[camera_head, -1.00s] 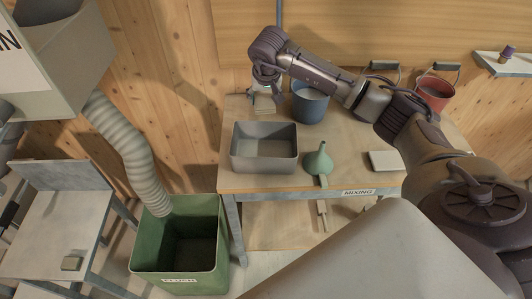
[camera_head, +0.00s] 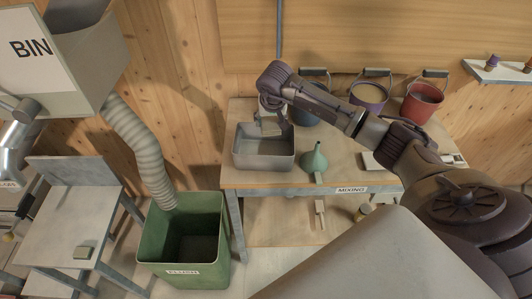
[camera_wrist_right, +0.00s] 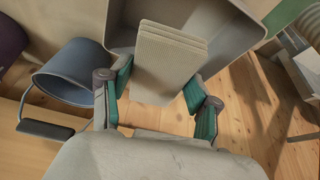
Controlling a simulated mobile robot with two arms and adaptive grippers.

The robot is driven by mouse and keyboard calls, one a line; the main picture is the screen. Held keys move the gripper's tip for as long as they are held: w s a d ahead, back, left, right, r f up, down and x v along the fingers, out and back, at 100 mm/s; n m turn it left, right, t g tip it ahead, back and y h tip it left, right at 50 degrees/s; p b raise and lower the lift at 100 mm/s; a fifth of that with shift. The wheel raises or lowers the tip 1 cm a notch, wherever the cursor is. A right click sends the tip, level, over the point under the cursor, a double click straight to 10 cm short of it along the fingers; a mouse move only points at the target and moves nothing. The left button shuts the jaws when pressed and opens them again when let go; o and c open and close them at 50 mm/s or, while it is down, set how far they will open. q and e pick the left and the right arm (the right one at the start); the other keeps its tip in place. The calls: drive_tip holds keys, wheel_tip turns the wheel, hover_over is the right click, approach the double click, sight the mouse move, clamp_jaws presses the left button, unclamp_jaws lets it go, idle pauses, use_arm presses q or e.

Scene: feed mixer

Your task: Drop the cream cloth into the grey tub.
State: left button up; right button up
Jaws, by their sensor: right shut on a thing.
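The grey tub (camera_head: 246,160) stands open on the workbench, at its left end. My right gripper (camera_head: 269,108) is over the tub's back part, pointing down. It is shut on the folded cream cloth (camera_head: 268,127), which hangs below the fingers and overlaps the tub's back rim in the head view. In the right wrist view the ribbed, layered cloth (camera_wrist_right: 165,60) sits between the teal finger pads, with the tub (camera_wrist_right: 232,35) behind it. How far the cloth reaches below the rim is unclear.
A blue bucket (camera_head: 305,115) stands right of the tub, partly behind my arm. A green funnel (camera_head: 314,160) stands right of the tub's front. Purple (camera_head: 368,95) and red (camera_head: 421,103) buckets are further right. A green bin (camera_head: 185,245) stands on the floor front left.

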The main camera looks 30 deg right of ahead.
drive_tip(key=shift+f, duration=0.5)
use_arm(q)
drive_tip(key=shift+s+f, duration=0.2)
drive_tip(key=shift+s, duration=0.2)
use_arm(e)
drive_tip(key=o, duration=1.2)
use_arm(q)
drive_tip(key=shift+a, duration=0.1)
drive_tip(key=shift+w, duration=0.1)
